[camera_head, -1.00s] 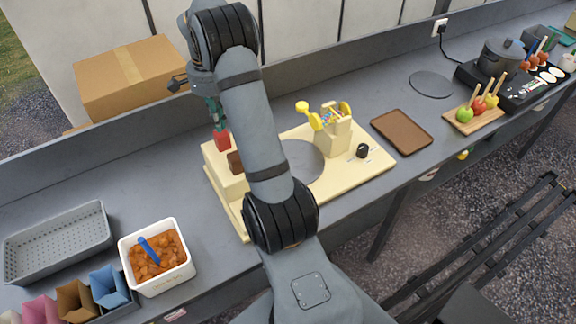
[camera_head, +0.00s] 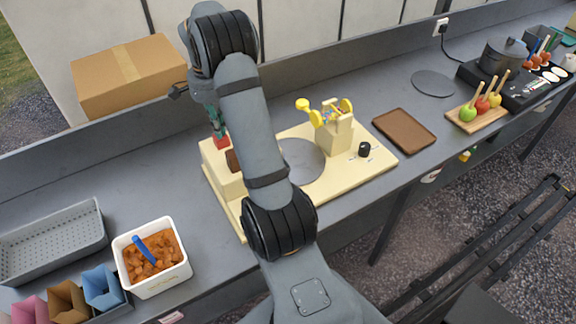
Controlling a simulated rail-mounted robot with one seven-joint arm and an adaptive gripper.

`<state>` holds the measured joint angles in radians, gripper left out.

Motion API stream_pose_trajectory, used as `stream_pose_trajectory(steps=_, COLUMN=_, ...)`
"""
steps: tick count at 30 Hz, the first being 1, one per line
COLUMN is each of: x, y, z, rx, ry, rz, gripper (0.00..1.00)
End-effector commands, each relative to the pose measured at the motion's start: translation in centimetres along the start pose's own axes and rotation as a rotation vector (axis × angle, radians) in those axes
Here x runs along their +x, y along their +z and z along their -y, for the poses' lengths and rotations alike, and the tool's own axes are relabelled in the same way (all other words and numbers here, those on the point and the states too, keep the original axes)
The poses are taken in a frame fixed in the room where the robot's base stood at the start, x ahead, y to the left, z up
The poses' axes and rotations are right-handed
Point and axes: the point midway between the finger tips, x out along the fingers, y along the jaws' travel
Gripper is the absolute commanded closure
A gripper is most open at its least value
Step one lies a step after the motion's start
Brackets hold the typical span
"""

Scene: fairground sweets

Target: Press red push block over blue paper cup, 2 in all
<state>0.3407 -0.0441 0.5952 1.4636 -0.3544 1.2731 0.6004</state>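The red push block (camera_head: 221,142) is at the top of the cream machine's raised left part (camera_head: 212,157), beside a brown block (camera_head: 233,160). My gripper (camera_head: 217,127) points down right above the red block, its teal fingers meeting or nearly meeting the block's top. The view is too small to tell whether the fingers are open or shut. A blue paper cup (camera_head: 103,288) stands in a holder at the lower left, well away from my gripper. My arm hides part of the machine, including the area below the blocks.
A white tub (camera_head: 177,279) of orange-brown pieces with a blue scoop stands beside pink and brown cups. A grey perforated tray (camera_head: 50,244) is at left, a cardboard box (camera_head: 128,75) behind. A brown tray (camera_head: 404,131) lies right of the machine.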

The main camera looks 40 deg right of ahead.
Motion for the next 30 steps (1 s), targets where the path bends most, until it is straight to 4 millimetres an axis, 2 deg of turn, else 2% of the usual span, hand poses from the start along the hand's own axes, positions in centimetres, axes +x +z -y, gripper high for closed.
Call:
stream_pose_trajectory(steps=8, x=-0.3, y=0.1, z=-0.1, rx=0.001, ry=0.004, rz=0.003, gripper=1.00)
stream_pose_trajectory(steps=23, x=-4.0, y=0.1, z=-0.1, rx=0.000, ry=0.002, rz=0.002, gripper=1.00)
stream_pose_trajectory(steps=30, x=-4.0, y=0.0, z=0.0, rx=0.000, ry=0.001, rz=0.002, gripper=1.00)
